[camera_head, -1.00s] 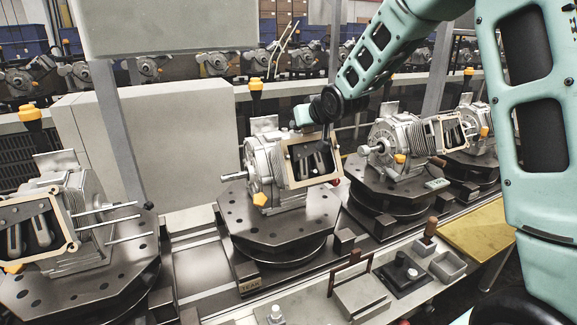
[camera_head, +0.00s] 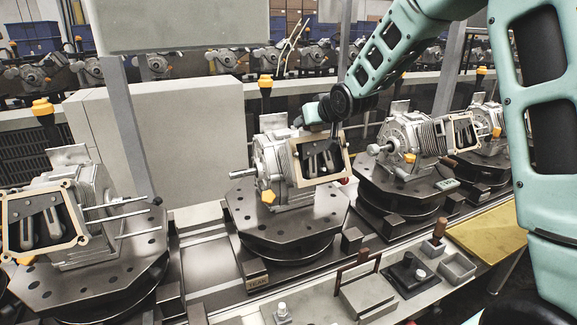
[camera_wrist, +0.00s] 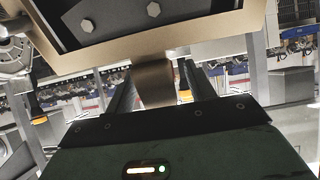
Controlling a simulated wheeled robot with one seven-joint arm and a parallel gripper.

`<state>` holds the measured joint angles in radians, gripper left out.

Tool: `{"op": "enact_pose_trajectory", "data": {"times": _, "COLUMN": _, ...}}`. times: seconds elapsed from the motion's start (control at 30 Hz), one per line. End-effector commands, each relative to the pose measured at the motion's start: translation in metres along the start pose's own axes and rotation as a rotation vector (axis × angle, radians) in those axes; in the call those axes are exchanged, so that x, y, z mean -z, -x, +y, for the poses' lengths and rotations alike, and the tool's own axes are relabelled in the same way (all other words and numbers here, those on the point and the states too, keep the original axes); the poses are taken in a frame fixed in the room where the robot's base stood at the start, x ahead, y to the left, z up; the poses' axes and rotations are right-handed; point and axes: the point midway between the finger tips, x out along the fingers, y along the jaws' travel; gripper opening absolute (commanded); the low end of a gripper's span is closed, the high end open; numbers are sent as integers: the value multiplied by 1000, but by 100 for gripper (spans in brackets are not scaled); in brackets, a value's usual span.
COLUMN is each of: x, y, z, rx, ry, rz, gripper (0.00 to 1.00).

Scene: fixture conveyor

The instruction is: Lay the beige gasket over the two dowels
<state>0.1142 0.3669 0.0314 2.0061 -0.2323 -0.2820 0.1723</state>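The beige gasket (camera_head: 293,165) is a thin rectangular frame standing at the open face of the middle grey engine casing (camera_head: 271,160). Dark inner parts show through it. My gripper (camera_head: 331,130) is at its top edge. In the wrist view the frame (camera_wrist: 205,42) fills the top, and its brownish tab (camera_wrist: 152,82) sits between the two fingers of my gripper (camera_wrist: 155,75), which look shut on it. The two dowels cannot be made out. Whether the gasket touches the casing face cannot be told.
The casing stands on a dark round-cornered pallet (camera_head: 290,226) on the conveyor. Similar casings with beige frames stand left (camera_head: 85,205) and right (camera_head: 405,135). A grey bench (camera_head: 320,300) with small blocks and a tray (camera_head: 457,266) lies in front.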

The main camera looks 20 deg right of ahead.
Motion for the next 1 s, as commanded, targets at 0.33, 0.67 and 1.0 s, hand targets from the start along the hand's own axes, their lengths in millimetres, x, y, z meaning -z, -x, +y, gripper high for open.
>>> {"op": "enact_pose_trajectory", "data": {"times": 0.33, "x": 0, "y": 25, "z": 1, "rx": -1, "ry": 0, "rz": 4, "gripper": 54}}
{"op": "enact_pose_trajectory", "data": {"times": 0.67, "x": 3, "y": 96, "z": 1, "rx": -3, "ry": 2, "rz": 4, "gripper": 54}}
{"op": "enact_pose_trajectory", "data": {"times": 1.0, "x": 4, "y": 162, "z": 0, "rx": -1, "ry": 2, "rz": 1, "gripper": 54}}
